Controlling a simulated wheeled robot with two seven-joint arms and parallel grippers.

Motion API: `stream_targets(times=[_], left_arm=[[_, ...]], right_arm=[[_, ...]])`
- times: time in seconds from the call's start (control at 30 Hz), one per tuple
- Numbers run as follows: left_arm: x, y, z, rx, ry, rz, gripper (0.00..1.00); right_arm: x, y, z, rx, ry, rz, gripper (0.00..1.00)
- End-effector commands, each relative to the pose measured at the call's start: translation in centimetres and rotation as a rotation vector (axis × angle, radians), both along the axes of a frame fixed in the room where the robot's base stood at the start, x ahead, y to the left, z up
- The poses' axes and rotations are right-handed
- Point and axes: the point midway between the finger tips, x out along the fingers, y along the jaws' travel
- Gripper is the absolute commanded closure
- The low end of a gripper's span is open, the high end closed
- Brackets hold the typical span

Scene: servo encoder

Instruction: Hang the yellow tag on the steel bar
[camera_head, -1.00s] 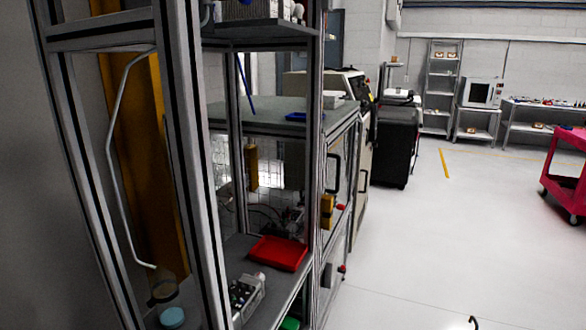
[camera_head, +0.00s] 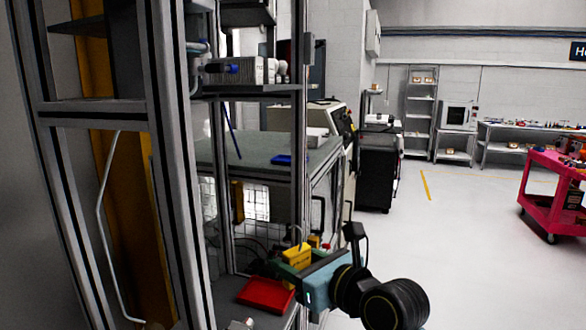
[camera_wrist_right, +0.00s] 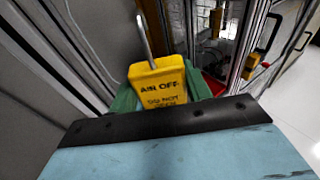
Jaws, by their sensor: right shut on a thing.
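My right gripper (camera_head: 291,268), with green fingers on a blue-grey body, is shut on the yellow tag (camera_head: 298,254). The tag stands upright between the fingers. In the right wrist view the tag (camera_wrist_right: 158,82) faces the camera with black lettering starting "AIR OFF", and a thin grey rod rises from behind its top edge. I cannot tell if that rod is part of the tag. A thin pale bent bar (camera_head: 101,210) runs down the left of the frame in the head view; I cannot tell if it is the steel bar. My left gripper is out of view.
Aluminium posts (camera_head: 178,170) stand left of my right arm. A red tray (camera_head: 266,294) lies on the lower shelf, behind the gripper. A grey-topped cabinet (camera_head: 270,150) stands farther back. Open floor (camera_head: 450,250) lies to the right, with a pink cart (camera_head: 545,205) beyond.

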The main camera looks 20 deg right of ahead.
Motion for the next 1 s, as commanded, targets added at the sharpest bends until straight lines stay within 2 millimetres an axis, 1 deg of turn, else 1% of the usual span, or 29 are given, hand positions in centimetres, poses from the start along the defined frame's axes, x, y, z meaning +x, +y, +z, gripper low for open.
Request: stream_targets(times=[0.03,0.07,0.1,0.17,0.2,0.27,0.3,0.4,0.5,0.6,0.7,0.83,1.0], left_arm=[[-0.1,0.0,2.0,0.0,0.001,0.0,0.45],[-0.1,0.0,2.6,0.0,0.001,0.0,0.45],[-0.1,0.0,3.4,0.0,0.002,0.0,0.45],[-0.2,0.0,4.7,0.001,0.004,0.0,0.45],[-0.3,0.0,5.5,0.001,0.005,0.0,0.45],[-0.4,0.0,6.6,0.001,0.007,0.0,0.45],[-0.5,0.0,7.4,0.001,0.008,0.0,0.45],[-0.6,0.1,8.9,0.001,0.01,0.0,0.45],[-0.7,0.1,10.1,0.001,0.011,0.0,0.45],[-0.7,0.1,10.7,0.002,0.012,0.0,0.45],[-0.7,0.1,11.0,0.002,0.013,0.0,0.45],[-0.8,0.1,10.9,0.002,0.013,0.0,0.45],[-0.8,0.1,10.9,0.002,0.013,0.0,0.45]], right_arm=[[0.7,0.3,4.5,-0.008,-0.013,0.053,0.74],[0.9,0.6,6.2,-0.009,-0.012,0.086,0.74],[1.0,0.9,8.6,-0.007,-0.013,0.129,0.74],[1.1,1.2,12.2,-0.007,-0.01,0.194,0.74],[1.1,1.4,14.6,-0.006,-0.01,0.235,0.74],[0.8,1.6,18.0,-0.006,-0.009,0.295,0.74],[0.5,1.7,20.2,-0.006,-0.008,0.332,0.74],[-0.4,1.7,24.9,-0.005,-0.006,0.411,0.74],[-1.4,1.5,28.4,-0.004,-0.005,0.466,0.74],[-2.2,1.3,30.5,-0.002,-0.001,0.501,0.74],[-2.6,1.2,31.5,0.0,0.0,0.519,0.74],[-2.6,1.4,31.7,0.001,0.002,0.527,0.74],[-2.0,2.3,31.6,0.001,0.002,0.527,0.74]])
